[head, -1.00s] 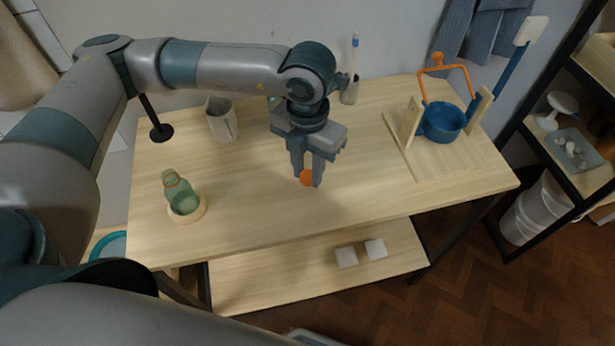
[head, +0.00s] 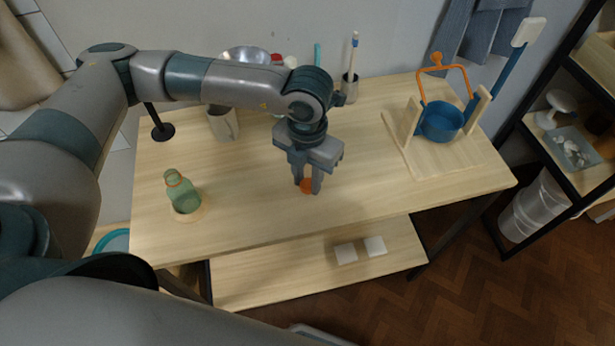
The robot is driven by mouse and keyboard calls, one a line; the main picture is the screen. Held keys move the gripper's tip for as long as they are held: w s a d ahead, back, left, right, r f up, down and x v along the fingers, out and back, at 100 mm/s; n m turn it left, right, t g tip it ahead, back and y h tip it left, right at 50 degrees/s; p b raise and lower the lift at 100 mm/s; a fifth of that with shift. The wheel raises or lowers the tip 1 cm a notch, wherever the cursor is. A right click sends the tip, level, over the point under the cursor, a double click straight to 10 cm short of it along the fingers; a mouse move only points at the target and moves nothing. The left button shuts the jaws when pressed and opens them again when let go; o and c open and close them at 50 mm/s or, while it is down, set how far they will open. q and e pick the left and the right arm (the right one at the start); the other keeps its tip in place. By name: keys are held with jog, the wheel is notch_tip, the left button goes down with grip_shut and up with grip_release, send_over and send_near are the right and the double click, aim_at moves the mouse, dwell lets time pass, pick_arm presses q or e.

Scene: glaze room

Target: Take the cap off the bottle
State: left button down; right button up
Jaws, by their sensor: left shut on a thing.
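A green bottle (head: 181,190) stands upright in a round wooden holder (head: 189,214) at the left of the table. Its top is open, with an orange-brown ring at the neck and no cap on it. My left gripper (head: 307,187) is shut on a small orange cap (head: 306,186), to the right of the bottle and over the middle of the table. The cap is at or just above the tabletop; I cannot tell if it touches. My right gripper is not in view.
A blue pot (head: 440,122) with an orange handle hangs in a wooden stand at the right. A pale cup (head: 223,123) and a brush pot (head: 349,88) stand at the back. The table's front middle is clear. A dark shelf rack stands at right.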

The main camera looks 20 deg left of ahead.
aim_at(308, 184)
pick_arm(q)
jog(key=shift+f, duration=0.1)
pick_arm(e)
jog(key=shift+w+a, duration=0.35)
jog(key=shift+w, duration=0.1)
pick_arm(q)
jog(key=c, duration=1.4)
grip_release()
jog(key=shift+c, duration=0.2)
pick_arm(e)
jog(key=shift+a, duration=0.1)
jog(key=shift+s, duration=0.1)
pick_arm(q)
jog(key=shift+r, duration=0.25)
jog(key=shift+r+b, duration=0.3)
jog(key=shift+r, duration=0.4)
notch_tip(308, 184, up, 3)
jog(key=shift+f+b, duration=0.2)
jog(key=shift+b, duration=0.25)
notch_tip(308, 184, up, 8)
jog(key=b, duration=0.2)
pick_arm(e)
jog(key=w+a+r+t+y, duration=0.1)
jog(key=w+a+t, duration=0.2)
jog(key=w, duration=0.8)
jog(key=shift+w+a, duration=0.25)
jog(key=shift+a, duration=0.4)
